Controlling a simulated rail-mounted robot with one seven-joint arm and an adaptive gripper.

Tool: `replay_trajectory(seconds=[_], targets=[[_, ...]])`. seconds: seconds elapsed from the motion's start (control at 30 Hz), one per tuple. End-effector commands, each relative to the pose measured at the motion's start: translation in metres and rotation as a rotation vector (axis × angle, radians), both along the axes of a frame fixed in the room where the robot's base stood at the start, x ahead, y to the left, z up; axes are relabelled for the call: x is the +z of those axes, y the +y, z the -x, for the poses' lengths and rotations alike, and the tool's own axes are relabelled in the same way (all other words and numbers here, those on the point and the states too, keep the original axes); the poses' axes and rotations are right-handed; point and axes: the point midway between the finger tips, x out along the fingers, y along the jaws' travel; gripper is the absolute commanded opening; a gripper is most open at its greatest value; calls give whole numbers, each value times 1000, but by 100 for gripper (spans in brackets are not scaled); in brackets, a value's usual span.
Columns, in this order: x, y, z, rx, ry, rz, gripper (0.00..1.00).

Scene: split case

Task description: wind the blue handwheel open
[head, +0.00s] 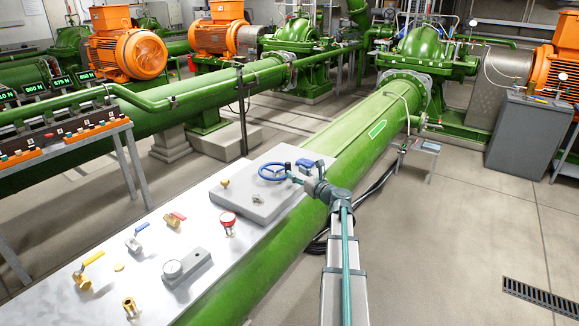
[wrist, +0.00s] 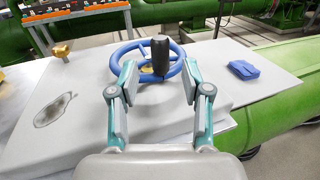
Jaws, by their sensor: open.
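The blue handwheel (head: 273,171) sits on a raised grey block on the white table, in the head view at the table's far end. In the wrist view the handwheel (wrist: 129,55) lies straight ahead, with a black upright knob (wrist: 160,55) on the near part of its rim. My gripper (wrist: 157,80) is open, its two fingers on either side of the knob in the picture. Whether the fingers touch the wheel or knob I cannot tell. In the head view my gripper (head: 299,174) is just right of the handwheel, its fingers small and partly hidden.
A blue block (wrist: 243,69) lies right of the wheel. A brass knob (wrist: 61,50) stands to its left. The table (head: 125,225) also carries a red-topped valve (head: 228,220), a yellow-handled valve (head: 88,264) and other fittings. A big green pipe (head: 372,130) runs along the table's right.

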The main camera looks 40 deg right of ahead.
Motion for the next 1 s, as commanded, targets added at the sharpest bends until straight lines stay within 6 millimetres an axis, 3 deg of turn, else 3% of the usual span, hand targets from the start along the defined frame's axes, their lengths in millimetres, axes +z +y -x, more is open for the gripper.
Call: replay_trajectory(seconds=[0.1, 0.3, 0.77, 1.0], targets=[[2, -2, -24, 2, 0, 0, 48], [1, -2, -50, 2, 0, 1, 48], [-1, -1, -61, 0, 1, 1, 48], [-1, -1, -60, 0, 1, 1, 11]])
